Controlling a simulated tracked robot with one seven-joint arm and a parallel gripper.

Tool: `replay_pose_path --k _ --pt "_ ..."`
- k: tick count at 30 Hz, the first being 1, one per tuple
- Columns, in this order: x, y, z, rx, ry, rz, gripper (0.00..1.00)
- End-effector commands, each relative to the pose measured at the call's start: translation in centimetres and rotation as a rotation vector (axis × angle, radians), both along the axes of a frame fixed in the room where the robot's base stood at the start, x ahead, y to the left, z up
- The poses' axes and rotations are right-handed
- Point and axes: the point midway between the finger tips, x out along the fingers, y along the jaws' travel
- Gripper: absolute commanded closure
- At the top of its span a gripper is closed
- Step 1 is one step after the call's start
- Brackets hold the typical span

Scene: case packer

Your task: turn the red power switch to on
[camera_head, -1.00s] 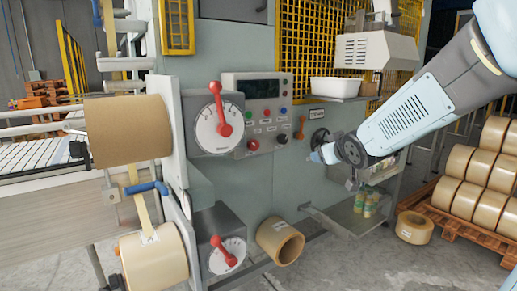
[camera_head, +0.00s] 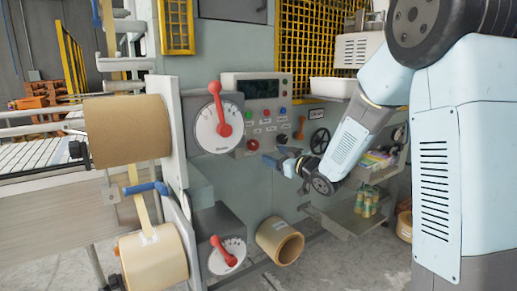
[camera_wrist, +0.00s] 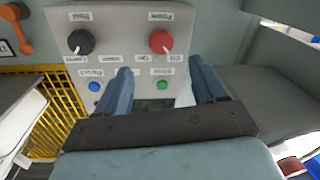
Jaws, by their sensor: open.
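The red power switch (camera_head: 253,144) is a round red knob at the lower left of the control panel. In the wrist view the red knob (camera_wrist: 161,41) is upside down, beyond the fingertips and roughly between their lines. Its white mark points to the lower right in that view, toward a small label that seems to read OFF; another label, seemingly ON, lies to its left. My gripper (camera_head: 277,160) is open and empty, just below and right of the knob in the head view. Both fingers (camera_wrist: 163,82) show apart, and neither seems to touch the knob.
A black knob (camera_wrist: 80,42) sits beside the red one, with blue (camera_wrist: 95,86) and green (camera_wrist: 162,85) buttons nearby. A red-handled dial (camera_head: 218,122) is left of the panel. An orange lever (camera_head: 300,127) and black handwheel (camera_head: 319,140) are right of it.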

Motion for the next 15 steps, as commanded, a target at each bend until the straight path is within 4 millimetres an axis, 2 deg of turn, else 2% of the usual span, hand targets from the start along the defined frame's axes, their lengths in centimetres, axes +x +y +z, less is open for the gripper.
replay_pose_path --k 15 --pt "6.8 5.6 0.0 0.000 0.000 0.001 0.30"
